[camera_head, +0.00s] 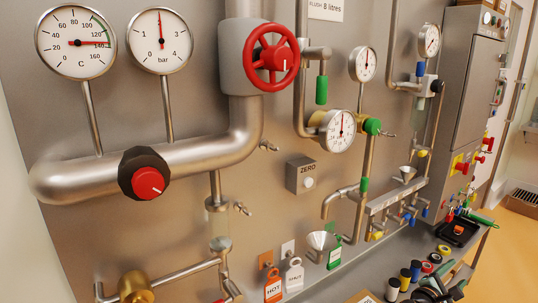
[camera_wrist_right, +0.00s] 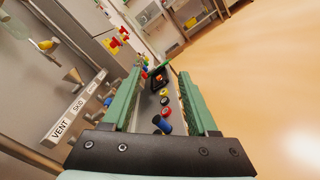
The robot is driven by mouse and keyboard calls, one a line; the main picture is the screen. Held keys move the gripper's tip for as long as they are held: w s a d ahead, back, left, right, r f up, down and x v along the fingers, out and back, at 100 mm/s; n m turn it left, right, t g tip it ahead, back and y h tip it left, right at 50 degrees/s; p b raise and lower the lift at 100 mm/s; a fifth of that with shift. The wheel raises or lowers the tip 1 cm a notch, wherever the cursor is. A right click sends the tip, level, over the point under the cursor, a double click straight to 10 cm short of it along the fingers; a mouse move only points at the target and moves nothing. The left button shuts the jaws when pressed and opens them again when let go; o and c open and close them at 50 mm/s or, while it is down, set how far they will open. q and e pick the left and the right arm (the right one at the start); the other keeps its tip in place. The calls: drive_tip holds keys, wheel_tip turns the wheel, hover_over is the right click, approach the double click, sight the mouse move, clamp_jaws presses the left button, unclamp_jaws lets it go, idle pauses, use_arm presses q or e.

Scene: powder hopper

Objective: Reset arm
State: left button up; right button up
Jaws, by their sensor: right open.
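My right gripper (camera_wrist_right: 160,72) shows in the right wrist view as two green fingers, wide apart with nothing between them. They point along the narrow ledge under the panel. Most of the right arm is out of the picture. My left gripper and left arm do not show in either view.
Gauges, pipes, a red handwheel (camera_head: 275,57) and a red-capped knob (camera_head: 147,183) project from the panel. A grey cabinet (camera_head: 465,80) stands behind. Open floor (camera_wrist_right: 265,85) lies right of the gripper.

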drive_tip(key=s+d+r+g+h, duration=0.1)
drive_tip(key=s+d+r+h, duration=0.15)
drive_tip(key=d, duration=0.65)
drive_tip(key=s+a+f+y, duration=0.3)
drive_tip(key=a+f, duration=0.1)
drive_tip(key=f, duration=0.2)
drive_tip(key=s+a+f+m+y, duration=0.1)
drive_tip(key=s+a+f+y, duration=0.15)
drive_tip(key=f, duration=0.45)
drive_tip(key=s+a+f+y, duration=0.2)
drive_tip(key=a+f, duration=0.2)
drive_tip(key=f, duration=0.2)
drive_tip(key=s+a+f+m+g+y, duration=0.1)
drive_tip(key=s+a+f+m+y, duration=0.2)
drive_tip(key=s+a+f+y, duration=0.7)
drive_tip(key=s+a+r+m+t+y, duration=0.15)
drive_tip(key=s+a+r+m, duration=0.45)
drive_tip(key=s+a, duration=0.7)
drive_tip(key=a+r+m+y, duration=0.2)
drive_tip(key=a+m, duration=0.1)
drive_tip(key=a, duration=0.6)
wheel_tip(320, 180, up, 7)
drive_tip(key=s+p, duration=0.1)
drive_tip(key=p, duration=0.7)
drive_tip(key=shift+d+f+m+t+h, duration=0.2)
drive_tip(key=shift+d+m+t+h, duration=0.15)
drive_tip(key=shift+d+m+h, duration=0.1)
